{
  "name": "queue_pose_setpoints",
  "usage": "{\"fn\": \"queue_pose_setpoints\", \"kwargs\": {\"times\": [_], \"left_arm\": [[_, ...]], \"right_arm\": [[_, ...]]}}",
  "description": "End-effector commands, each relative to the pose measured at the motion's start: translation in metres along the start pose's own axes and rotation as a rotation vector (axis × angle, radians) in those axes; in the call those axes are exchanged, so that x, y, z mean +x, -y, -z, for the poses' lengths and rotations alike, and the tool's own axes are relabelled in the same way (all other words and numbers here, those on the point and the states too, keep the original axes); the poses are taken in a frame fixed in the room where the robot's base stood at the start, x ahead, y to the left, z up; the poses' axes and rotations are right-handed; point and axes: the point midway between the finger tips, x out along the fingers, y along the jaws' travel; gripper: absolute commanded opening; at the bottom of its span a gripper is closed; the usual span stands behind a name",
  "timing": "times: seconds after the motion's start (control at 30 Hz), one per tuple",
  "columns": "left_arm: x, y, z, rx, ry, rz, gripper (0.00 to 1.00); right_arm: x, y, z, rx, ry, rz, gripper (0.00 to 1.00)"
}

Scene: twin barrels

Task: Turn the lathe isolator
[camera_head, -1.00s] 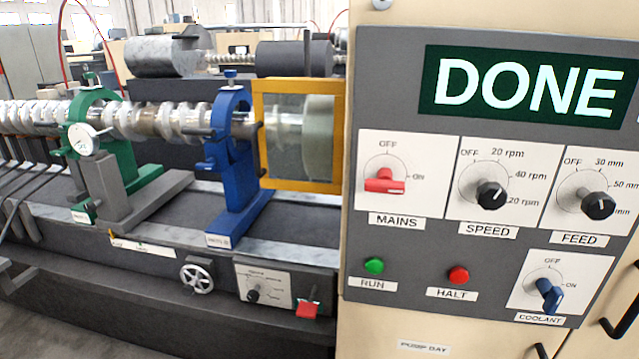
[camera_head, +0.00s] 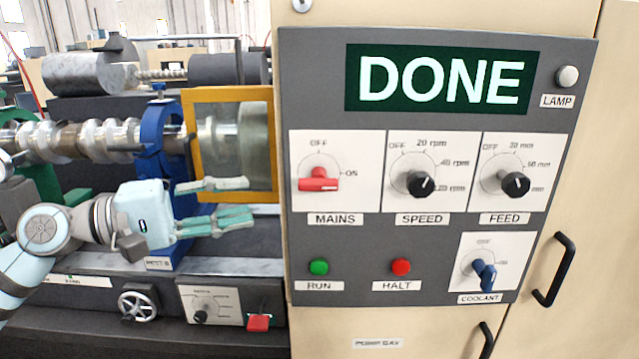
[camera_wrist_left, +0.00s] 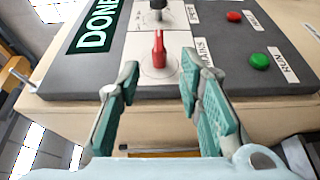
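The control panel (camera_head: 300,245) carries a red switch handle (camera_head: 318,184) labelled MAINS, with OFF above it and ON to its right. The handle lies level, along the ON direction. My left gripper (camera_head: 246,199) is open and empty to the left of the panel, fingers pointing toward it. In the left wrist view the red handle (camera_wrist_left: 158,50) shows ahead, beyond the gap between the open fingers (camera_wrist_left: 158,82), and nothing touches it. No label reading isolator can be made out. My right gripper is not in view.
SPEED (camera_head: 420,185) and FEED (camera_head: 514,185) knobs sit right of MAINS. Below are green RUN (camera_head: 318,267), red HALT (camera_head: 400,266) and a blue COOLANT handle (camera_head: 485,274). The display (camera_head: 440,78) reads DONE. A yellow-framed guard (camera_head: 188,110) stands behind my gripper.

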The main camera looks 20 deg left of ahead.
Motion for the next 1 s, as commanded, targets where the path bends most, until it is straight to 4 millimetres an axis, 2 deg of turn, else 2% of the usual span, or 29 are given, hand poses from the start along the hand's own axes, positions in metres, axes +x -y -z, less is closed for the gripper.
{"fn": "queue_pose_setpoints", "kwargs": {"times": [0.03,0.1,0.23,0.4,0.53,0.7,0.97,1.0], "left_arm": [[0.007,-0.011,-0.001,-0.007,0.005,-0.008,0.33],[0.021,-0.016,-0.001,-0.012,0.004,-0.012,0.33],[0.052,-0.016,-0.001,-0.018,0.004,-0.016,0.33],[0.093,-0.012,0.001,-0.019,0.001,-0.014,0.33],[0.117,-0.009,0.002,-0.018,-0.003,-0.011,0.33],[0.133,-0.006,0.002,-0.016,-0.004,-0.008,0.33],[0.135,-0.004,0.002,-0.015,-0.004,-0.006,0.33],[0.135,-0.004,0.002,-0.015,-0.004,-0.007,0.3]], "right_arm": [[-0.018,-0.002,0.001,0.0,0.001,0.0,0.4],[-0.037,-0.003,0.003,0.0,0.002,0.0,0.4],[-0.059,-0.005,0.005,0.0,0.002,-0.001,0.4],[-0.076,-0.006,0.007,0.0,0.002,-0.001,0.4],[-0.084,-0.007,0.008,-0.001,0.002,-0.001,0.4],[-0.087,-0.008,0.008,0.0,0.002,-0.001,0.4],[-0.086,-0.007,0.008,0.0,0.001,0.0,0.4],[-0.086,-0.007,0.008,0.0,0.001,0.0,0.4]]}}
